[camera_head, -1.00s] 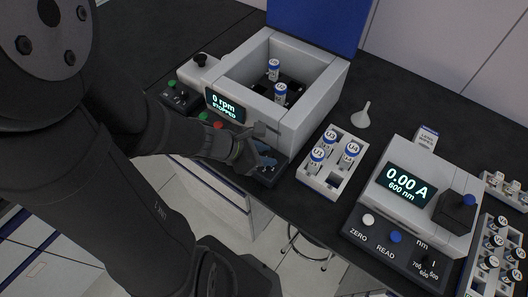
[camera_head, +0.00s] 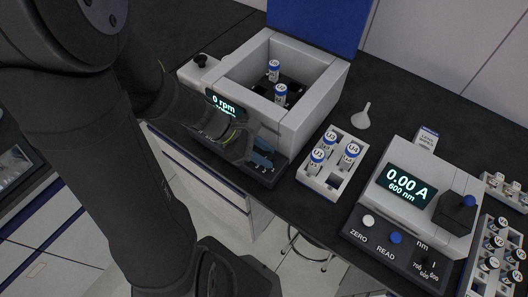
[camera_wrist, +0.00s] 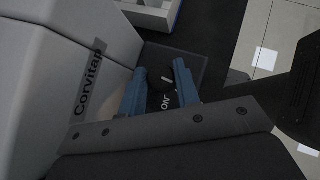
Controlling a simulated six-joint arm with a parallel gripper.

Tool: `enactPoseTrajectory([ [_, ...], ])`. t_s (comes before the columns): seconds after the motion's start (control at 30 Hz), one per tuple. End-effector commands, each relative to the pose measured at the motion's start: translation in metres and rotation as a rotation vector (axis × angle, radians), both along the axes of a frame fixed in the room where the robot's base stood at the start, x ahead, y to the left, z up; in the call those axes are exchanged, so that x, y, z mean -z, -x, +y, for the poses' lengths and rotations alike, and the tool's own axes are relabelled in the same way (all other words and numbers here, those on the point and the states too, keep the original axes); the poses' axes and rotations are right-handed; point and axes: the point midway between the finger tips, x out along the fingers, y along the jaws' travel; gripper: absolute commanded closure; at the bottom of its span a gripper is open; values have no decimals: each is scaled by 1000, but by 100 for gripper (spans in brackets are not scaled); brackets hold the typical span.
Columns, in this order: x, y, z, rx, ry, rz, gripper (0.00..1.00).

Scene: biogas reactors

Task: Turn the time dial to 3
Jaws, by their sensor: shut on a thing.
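The time dial (camera_wrist: 168,86) is a small dark knob on the dark front panel of the white centrifuge (camera_head: 318,95). In the wrist view, the two blue fingers of my gripper (camera_wrist: 160,76) stand on either side of it and are shut on it. In the head view, my gripper (camera_head: 262,160) is at the right end of the centrifuge's front panel, and it hides the dial there. The dial's scale is mostly covered; I cannot read its setting. The centrifuge display (camera_head: 223,103) shows 0 rpm.
Vials stand inside the open centrifuge under a raised blue lid (camera_head: 318,22). To the right are a white rack (camera_head: 312,180) with capped vials, a funnel (camera_head: 362,116) and a photometer (camera_head: 440,185) reading 0.00 A. The bench's front edge is close to my gripper.

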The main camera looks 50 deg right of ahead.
Motion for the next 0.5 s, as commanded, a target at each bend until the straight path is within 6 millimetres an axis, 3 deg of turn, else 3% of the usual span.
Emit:
enactPoseTrajectory([
  [0.47,0,0,0,23,2,0,94],
  [0.5,0,0,0,23,2,0,69],
])
